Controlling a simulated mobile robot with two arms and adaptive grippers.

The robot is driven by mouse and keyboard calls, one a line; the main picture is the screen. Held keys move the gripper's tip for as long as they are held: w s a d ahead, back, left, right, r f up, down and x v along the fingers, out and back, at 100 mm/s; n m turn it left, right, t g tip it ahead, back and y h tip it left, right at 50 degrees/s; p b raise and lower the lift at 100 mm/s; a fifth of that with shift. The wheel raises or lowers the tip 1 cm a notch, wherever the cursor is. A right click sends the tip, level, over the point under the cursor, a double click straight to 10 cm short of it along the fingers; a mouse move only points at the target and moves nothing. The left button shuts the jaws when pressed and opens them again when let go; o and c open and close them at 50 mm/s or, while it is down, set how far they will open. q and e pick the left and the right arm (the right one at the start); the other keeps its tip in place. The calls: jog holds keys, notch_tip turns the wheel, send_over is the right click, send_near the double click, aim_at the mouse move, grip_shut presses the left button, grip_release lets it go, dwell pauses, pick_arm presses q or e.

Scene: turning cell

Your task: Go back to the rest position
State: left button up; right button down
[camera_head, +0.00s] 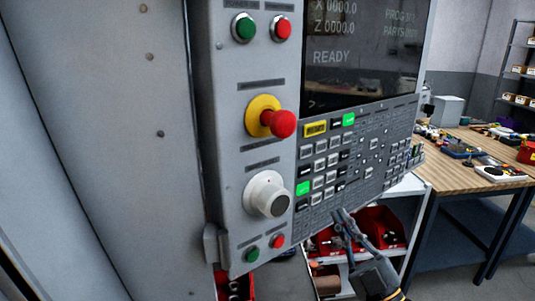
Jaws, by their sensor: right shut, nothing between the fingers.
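My right gripper (343,218) is in the lower middle of the head view, just below the lower edge of the machine's control panel (228,150). Its dark fingers point up and to the left and are closed with nothing between them. I cannot tell whether the fingertips touch the panel's lower edge. My left gripper does not show.
The panel carries a red emergency stop (282,123), a white knob (267,194), a keypad (350,160) and a screen (365,50) reading READY. Red bins (384,226) stand on a shelf behind the gripper. A wooden workbench (450,180) with tools is at right.

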jog(key=s+d+f+m+g+h, duration=0.2)
jog(key=f+m+g+h, duration=0.25)
jog(key=f, duration=0.55)
jog(key=s+d+f+m+g+h, duration=0.1)
jog(key=d+f+m+g+h, duration=0.15)
jog(key=f+m+h, duration=0.5)
jog(key=s+a+f+g+y, duration=0.1)
jog(key=s+f+g, duration=0.5)
jog(key=s+f, duration=0.4)
jog(key=s+a+f+g, duration=0.1)
jog(key=s+f+g, duration=0.6)
jog(key=s, duration=0.6)
notch_tip(320, 180, down, 29)
jog(key=s+b, duration=0.2)
jog(key=s+d+f+g+b, duration=0.1)
jog(key=s+d+f, duration=0.2)
jog(key=s+f, duration=1.3)
jog(key=shift+f+g, duration=0.15)
jog(key=shift+g, duration=0.15)
